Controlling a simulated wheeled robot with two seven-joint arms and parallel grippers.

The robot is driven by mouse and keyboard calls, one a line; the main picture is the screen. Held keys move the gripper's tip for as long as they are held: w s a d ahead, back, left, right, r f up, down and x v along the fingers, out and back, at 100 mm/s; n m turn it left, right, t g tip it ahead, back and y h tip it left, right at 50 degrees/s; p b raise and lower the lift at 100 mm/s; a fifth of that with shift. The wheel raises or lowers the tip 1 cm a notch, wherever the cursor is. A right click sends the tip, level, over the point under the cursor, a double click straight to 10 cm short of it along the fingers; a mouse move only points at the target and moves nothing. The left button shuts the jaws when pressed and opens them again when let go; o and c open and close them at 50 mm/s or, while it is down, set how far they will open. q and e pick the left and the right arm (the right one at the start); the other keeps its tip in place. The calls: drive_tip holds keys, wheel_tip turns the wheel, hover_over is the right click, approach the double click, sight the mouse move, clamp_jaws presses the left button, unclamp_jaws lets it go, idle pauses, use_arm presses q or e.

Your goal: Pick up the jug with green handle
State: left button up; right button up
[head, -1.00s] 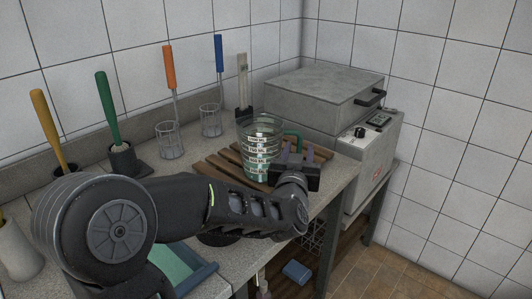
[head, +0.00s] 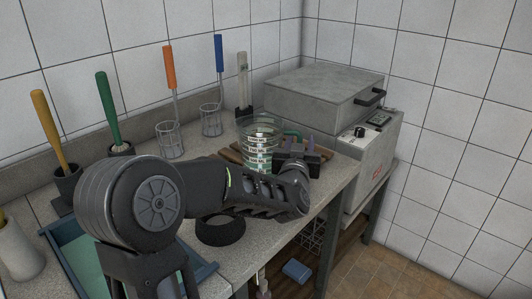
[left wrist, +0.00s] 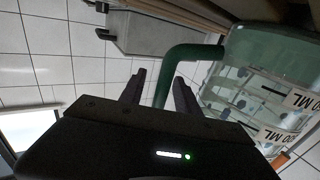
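The jug (head: 260,128) is clear, with white volume labels, and stands upright at the back of the counter by the slatted wooden rack (head: 232,153). Its green handle (head: 293,134) faces right; in the left wrist view the handle (left wrist: 185,52) bends down between my fingertips. The jug's labelled wall (left wrist: 255,90) fills the right of that view. My left gripper (head: 297,158) is at the handle side, and its two fingers (left wrist: 160,88) are apart with gaps beside the handle. My arm hides the jug's lower part. My right gripper is not in view.
A grey lidded machine (head: 325,95) stands right of the jug. Wire baskets with orange (head: 168,65) and blue (head: 219,55) handled tools stand behind. A black round object (head: 220,231) and a blue tray (head: 205,270) lie in front.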

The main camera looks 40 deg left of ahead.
use_arm(q)
drive_tip(key=shift+c, duration=0.5)
clamp_jaws()
drive_tip(key=shift+r, duration=0.1)
idle(0.7)
